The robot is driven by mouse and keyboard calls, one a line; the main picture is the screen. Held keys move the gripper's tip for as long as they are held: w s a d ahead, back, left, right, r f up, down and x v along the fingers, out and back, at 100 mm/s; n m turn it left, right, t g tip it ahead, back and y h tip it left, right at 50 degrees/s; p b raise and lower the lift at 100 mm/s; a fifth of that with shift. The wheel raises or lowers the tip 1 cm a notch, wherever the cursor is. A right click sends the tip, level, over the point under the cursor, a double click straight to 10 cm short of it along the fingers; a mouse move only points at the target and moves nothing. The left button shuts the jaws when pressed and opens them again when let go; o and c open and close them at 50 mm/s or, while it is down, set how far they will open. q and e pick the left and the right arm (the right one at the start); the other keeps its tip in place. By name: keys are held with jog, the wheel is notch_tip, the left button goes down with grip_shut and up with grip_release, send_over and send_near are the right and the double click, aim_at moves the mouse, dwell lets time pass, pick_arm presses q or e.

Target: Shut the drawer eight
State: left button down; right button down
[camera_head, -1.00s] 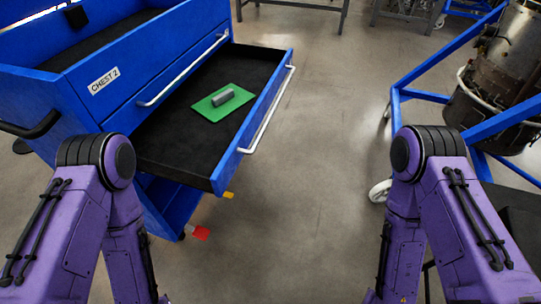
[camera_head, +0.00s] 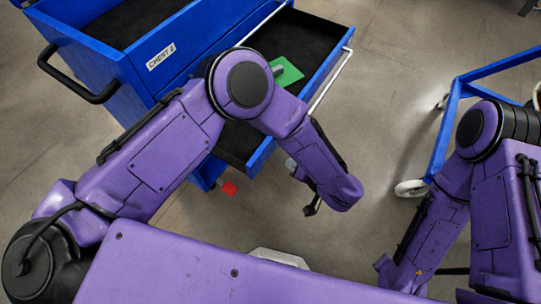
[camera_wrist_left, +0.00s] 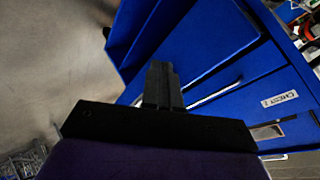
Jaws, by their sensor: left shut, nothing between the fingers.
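A drawer (camera_head: 238,143) of the blue chest stands pulled out, with a black lined floor and a pale bar handle (camera_head: 331,83) along its front. A green mat (camera_head: 291,73) with a grey block lies in it, partly hidden by my left arm. No drawer number is readable. My left gripper (camera_head: 312,207) hangs past the drawer's front, apart from it, over the floor. In the left wrist view its fingers (camera_wrist_left: 162,84) are together and empty, with blue chest surfaces beyond. My right arm is at the right; its gripper is not visible.
The chest (camera_head: 130,75) is labelled CHEST 2 and has a black side handle (camera_head: 78,88). A blue wheeled frame (camera_head: 443,125) stands at the right. Open floor lies between it and the drawer. A red piece (camera_head: 229,188) shows below the drawer.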

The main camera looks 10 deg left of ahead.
pick_arm(q)
jog(key=s+d+r+m+g, duration=0.3)
jog(key=s+d+r, duration=0.1)
jog(key=y, duration=0.1)
send_near(262, 163)
jog(key=x, duration=0.6)
jog(key=shift+w+f, duration=0.15)
jog(key=shift+f, duration=0.15)
jog(key=shift+a, duration=0.1)
